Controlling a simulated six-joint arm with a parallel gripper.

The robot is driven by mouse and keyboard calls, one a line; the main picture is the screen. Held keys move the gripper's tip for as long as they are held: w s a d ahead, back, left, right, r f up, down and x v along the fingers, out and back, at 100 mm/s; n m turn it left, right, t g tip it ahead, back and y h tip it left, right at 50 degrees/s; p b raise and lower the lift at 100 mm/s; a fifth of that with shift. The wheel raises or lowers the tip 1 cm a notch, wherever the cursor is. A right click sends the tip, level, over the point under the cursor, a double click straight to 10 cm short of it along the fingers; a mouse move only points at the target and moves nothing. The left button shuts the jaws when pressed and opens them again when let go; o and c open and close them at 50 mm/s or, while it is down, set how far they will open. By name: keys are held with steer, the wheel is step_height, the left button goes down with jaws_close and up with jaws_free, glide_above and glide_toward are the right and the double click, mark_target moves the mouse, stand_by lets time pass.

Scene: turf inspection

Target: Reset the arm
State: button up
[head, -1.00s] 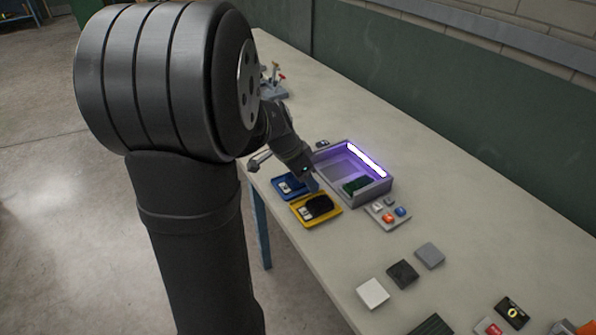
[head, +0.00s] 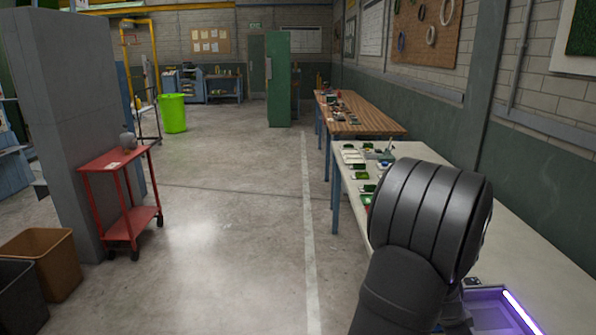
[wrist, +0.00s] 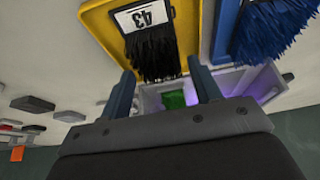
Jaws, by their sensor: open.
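My gripper (wrist: 161,72) is open in the wrist view, its two blue fingers spread apart with nothing seen held between them. Beyond the fingers is a yellow tray (wrist: 96,22) with a white label reading 43 and a tuft of black bristles (wrist: 155,58). A blue tray (wrist: 224,40) with blue bristles (wrist: 268,28) is to its right. Whether the fingers touch the yellow tray I cannot tell. In the head view my arm covers the lower right, and the gripper is not clearly seen there.
A purple-lit box (head: 483,296) is at the head view's lower right; it also shows behind the fingers, holding a green piece (wrist: 174,100). Past my arm, the pale bench (head: 345,205) carries several samples. A red cart (head: 118,160) stands left; the middle floor is clear.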

steer(key=shift+r, duration=0.9)
